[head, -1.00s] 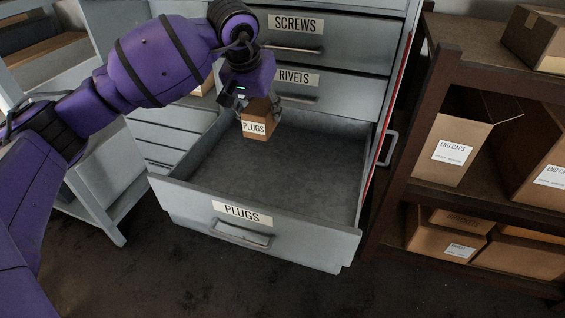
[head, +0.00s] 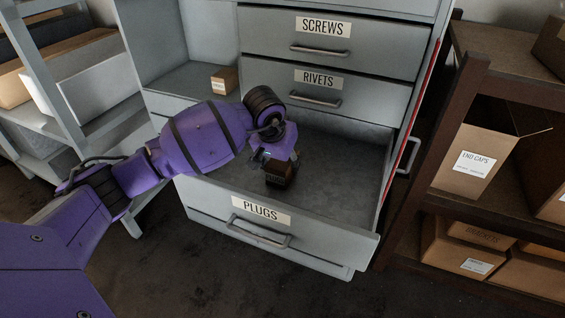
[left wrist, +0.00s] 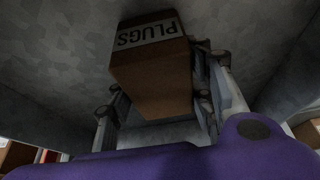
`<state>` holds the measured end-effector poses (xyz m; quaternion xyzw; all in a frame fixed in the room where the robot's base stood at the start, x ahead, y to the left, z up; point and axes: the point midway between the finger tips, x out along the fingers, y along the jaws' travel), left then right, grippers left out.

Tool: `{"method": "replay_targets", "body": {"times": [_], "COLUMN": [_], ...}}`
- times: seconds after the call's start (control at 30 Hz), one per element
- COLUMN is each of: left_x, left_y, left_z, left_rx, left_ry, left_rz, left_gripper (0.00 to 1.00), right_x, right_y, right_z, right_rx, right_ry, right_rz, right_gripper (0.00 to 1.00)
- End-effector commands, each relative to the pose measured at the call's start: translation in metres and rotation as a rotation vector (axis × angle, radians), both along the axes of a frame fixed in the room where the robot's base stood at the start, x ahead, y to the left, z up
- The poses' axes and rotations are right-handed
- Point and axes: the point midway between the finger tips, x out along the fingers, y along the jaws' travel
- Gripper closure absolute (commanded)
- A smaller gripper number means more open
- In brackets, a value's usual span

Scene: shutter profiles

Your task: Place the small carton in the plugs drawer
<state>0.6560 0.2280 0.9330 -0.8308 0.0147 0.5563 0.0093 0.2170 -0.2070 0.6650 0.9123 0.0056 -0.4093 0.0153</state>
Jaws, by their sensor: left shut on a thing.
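The small carton (head: 279,174) is brown with a PLUGS label and hangs in my left gripper (head: 279,165), inside the open plugs drawer. It also shows in the left wrist view (left wrist: 152,75), between the fingers of my left gripper (left wrist: 165,100), which are shut on it. The plugs drawer (head: 345,178) is grey, pulled out, with a PLUGS label and a bar handle on its front. Its visible floor is bare. Whether the carton touches the floor I cannot tell. My right gripper is not in view.
The shut screws (head: 350,45) and rivets (head: 365,92) drawers are above. Another small carton (head: 224,80) stands in a grey bay to the left. A brown shelf with an end caps box (head: 470,165) is at the right. Grey shelving (head: 95,95) stands at the left.

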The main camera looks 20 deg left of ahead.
Motion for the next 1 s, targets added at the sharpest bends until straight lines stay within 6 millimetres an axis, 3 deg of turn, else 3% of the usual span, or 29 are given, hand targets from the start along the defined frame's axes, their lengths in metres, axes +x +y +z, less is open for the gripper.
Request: {"method": "replay_targets", "body": {"times": [0.4,0.43,0.57,0.87,1.0], "left_x": [0.001,0.0,0.001,0.001,-0.001], "left_y": [0.0,0.0,0.0,0.0,0.001], "left_z": [-0.008,-0.007,-0.006,-0.005,0.006], "left_rx": [0.001,0.001,0.001,0.0,0.001], "left_ry": [-0.003,-0.001,-0.002,-0.003,-0.006], "left_rz": [-0.001,-0.001,0.0,0.0,-0.001], "left_gripper": [0.86,0.48,0.33,0.33,0.33], "right_x": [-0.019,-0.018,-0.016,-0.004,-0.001], "right_y": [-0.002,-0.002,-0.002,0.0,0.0], "right_z": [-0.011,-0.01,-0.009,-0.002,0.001], "right_rx": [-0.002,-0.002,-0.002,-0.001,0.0], "right_ry": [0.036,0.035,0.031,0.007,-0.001], "right_rz": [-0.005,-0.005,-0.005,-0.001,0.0], "right_gripper": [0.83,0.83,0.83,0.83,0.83]}}
